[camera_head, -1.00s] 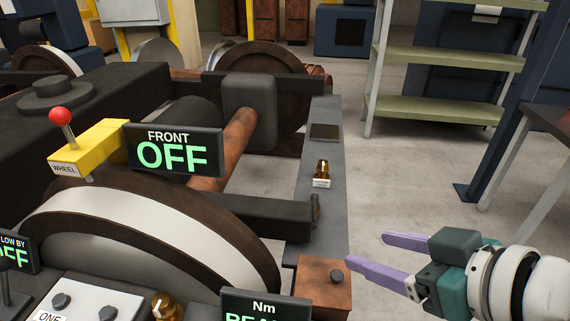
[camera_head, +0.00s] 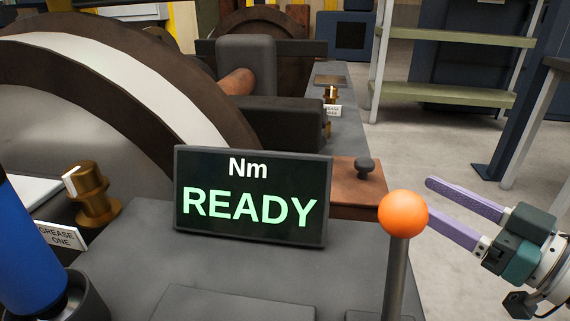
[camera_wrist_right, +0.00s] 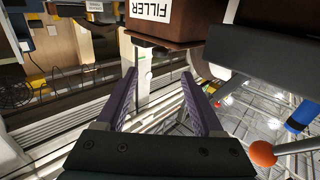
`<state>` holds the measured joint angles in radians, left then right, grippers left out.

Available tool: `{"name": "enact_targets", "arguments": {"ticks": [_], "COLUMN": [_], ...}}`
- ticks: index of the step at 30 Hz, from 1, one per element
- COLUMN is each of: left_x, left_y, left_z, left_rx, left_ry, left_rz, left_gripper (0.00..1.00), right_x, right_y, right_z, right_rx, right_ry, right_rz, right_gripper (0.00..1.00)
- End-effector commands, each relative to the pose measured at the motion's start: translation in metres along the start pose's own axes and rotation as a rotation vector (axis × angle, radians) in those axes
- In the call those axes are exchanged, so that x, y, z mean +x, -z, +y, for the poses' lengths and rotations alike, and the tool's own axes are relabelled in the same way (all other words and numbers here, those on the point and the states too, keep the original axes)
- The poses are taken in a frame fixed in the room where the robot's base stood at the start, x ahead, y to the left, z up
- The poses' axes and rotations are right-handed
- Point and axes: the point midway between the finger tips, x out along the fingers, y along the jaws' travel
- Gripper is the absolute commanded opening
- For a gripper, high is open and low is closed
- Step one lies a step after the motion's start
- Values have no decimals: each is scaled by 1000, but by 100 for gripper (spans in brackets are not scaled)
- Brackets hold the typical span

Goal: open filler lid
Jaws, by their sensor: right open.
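The brown filler box (camera_head: 352,180) shows in the head view behind the Nm display, with a dark round knob (camera_head: 365,167) on its flat top, which looks shut. In the right wrist view the box (camera_wrist_right: 190,22) is at the top edge, with an upside-down FILLER label (camera_wrist_right: 151,10). My right gripper (camera_head: 425,203) is open and empty, to the right of the box and apart from it. An orange ball on a post hides part of one finger. In the wrist view the open fingers (camera_wrist_right: 159,78) point toward the space under the box. My left gripper is out of view.
The Nm display (camera_head: 253,197) reads READY and hides the box's lower left. The orange ball (camera_head: 403,214) on its post stands near my right fingers. A brass fitting (camera_head: 92,193) and blue cylinder (camera_head: 24,250) are at left. Open floor (camera_head: 420,150) lies right of the box.

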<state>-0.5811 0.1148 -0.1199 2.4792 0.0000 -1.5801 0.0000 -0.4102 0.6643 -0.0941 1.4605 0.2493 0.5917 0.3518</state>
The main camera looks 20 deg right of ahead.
Motion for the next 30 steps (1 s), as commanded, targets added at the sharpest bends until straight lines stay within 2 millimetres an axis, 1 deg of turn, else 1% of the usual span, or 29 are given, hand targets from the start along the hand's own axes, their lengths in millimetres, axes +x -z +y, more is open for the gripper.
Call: {"name": "enact_targets", "arguments": {"ticks": [2,5,12,15,18,23,30], "left_x": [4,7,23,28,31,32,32], "left_y": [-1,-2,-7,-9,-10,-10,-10], "left_z": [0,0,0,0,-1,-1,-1], "left_rx": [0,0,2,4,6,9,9], "left_ry": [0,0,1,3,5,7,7], "left_rz": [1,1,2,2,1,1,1], "left_gripper": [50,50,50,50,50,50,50], "right_x": [4,17,64,80,90,98,98], "right_y": [-2,-1,-2,-1,-1,0,1], "right_z": [1,1,0,0,0,0,0], "right_rx": [-1,-1,-1,-1,-1,0,0], "right_ry": [1,2,2,1,1,1,1], "right_rz": [7,10,10,8,7,4,4], "right_gripper": [69,69,69,69,69,69,69]}}
